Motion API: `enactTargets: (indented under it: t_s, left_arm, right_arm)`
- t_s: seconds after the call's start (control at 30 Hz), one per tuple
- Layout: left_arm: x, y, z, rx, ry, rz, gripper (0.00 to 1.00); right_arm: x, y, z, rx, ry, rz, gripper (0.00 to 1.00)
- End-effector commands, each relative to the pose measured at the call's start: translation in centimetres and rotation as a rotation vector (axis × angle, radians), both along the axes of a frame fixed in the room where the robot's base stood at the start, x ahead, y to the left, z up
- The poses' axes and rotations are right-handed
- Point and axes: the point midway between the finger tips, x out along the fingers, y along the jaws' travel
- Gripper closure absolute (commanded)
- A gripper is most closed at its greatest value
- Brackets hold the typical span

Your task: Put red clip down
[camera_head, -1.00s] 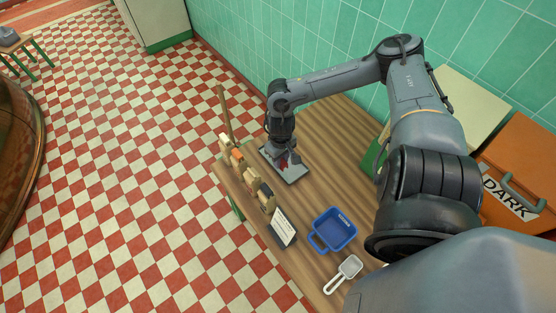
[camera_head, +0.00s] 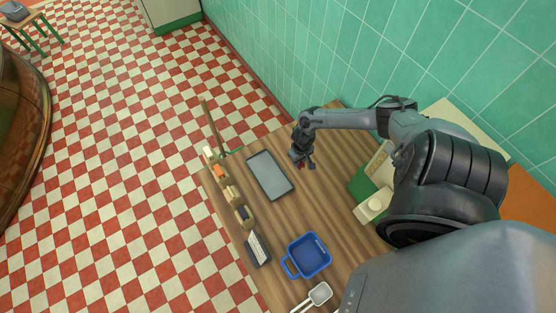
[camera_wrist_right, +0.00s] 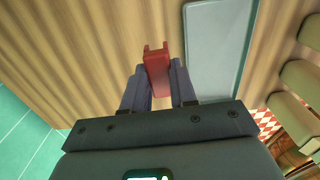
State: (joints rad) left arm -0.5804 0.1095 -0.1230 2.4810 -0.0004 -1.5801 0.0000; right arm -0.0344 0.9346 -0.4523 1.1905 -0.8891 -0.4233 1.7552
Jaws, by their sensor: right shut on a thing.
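The red clip (camera_wrist_right: 157,76) is between the fingers of my right gripper (camera_wrist_right: 160,70) in the right wrist view, with its forked end pointing away from the wrist. My right gripper (camera_head: 303,161) is shut on it. In the head view only a small bit of red shows at the fingertips. The gripper is over the wooden table (camera_head: 330,185), just right of the grey tray (camera_head: 270,175). I cannot tell whether the clip touches the wood. My left gripper is not in view.
A blue basin (camera_head: 309,255) and a white scoop (camera_head: 320,294) are nearer on the table. A row of small blocks (camera_head: 229,193) and a dark sign (camera_head: 257,249) line the left edge. A green-and-cream object (camera_head: 374,205) is at right. The green tiled wall (camera_head: 330,50) stands behind.

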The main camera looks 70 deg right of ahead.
Motion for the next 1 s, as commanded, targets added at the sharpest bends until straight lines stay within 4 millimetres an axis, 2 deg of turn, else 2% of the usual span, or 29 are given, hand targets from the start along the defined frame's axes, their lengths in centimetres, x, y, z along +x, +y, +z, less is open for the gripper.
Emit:
enactTargets:
  t_s: [0.03, 0.1, 0.23, 0.37, 1.0]
  left_arm:
    - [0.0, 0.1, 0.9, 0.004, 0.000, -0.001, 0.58]
    - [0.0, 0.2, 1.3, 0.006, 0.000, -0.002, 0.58]
    - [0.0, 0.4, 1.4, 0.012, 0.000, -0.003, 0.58]
    - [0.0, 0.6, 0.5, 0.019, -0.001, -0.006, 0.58]
    - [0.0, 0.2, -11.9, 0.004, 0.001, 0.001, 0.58]
  right_arm:
    - [-0.2, 1.8, -0.1, 0.008, 0.001, -0.007, 1.00]
    - [0.0, 3.4, -0.4, 0.006, -0.002, -0.012, 1.00]
    - [0.5, 5.1, -0.7, 0.002, -0.003, -0.011, 1.00]
    - [1.5, 5.6, -1.2, 0.000, -0.004, -0.013, 1.00]
    - [9.8, 5.1, -6.6, -0.001, -0.004, -0.012, 1.00]
